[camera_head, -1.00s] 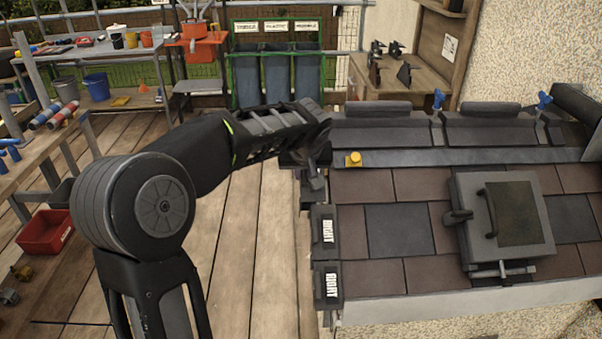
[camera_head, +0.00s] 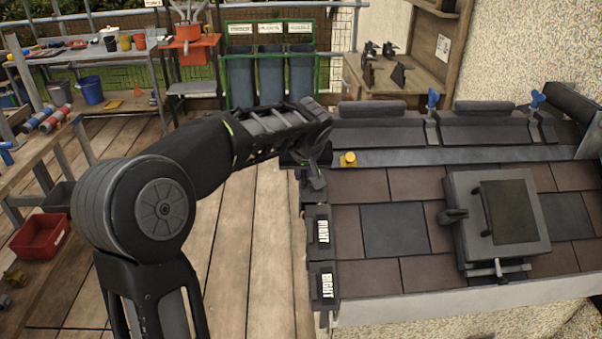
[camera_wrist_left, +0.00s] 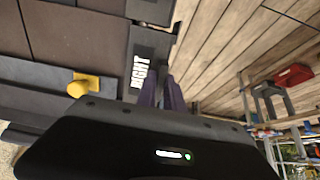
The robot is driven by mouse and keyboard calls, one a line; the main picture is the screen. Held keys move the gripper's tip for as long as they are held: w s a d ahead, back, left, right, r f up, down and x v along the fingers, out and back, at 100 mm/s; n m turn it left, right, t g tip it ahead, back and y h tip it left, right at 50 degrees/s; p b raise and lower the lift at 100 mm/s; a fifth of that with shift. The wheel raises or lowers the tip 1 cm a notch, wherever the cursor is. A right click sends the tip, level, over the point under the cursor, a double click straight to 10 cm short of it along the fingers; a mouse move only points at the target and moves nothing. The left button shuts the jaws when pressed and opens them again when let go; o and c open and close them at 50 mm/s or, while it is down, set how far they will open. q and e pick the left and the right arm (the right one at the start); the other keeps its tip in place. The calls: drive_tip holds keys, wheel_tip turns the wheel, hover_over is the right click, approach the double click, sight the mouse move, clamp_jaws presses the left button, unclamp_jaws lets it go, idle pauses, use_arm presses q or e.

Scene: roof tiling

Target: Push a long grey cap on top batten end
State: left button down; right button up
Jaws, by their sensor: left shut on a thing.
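My left gripper (camera_head: 313,165) is at the upper left corner of the roof, beside the top row of tiles. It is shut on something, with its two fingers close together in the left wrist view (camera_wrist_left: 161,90). The held thing is mostly hidden by the gripper and wrist; I cannot make out a long grey cap clearly. The top batten end is also hidden there. Two dark edge pieces marked RIGHT (camera_head: 318,232) (camera_head: 324,287) sit along the left roof edge below the gripper. One also shows in the left wrist view (camera_wrist_left: 146,60). My right gripper is not in view.
A yellow knob (camera_head: 348,159) stands on the grey strip just right of the gripper. Dark ridge pieces (camera_head: 372,109) and blue-handled clamps (camera_head: 432,100) line the roof top. A roof hatch (camera_head: 462,252) lies right. Open decking (camera_head: 215,250) is left of the roof.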

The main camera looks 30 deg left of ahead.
use_arm(q)
drive_tip(key=shift+w+d, duration=0.3)
drive_tip(key=shift+d, duration=0.1)
idle(1.3)
drive_tip(key=c, duration=1.4)
unclamp_jaws()
drive_tip(key=shift+o, duration=0.2)
drive_tip(key=shift+r, duration=0.1)
drive_tip(key=v, duration=0.6)
drive_tip(key=shift+p, duration=0.35)
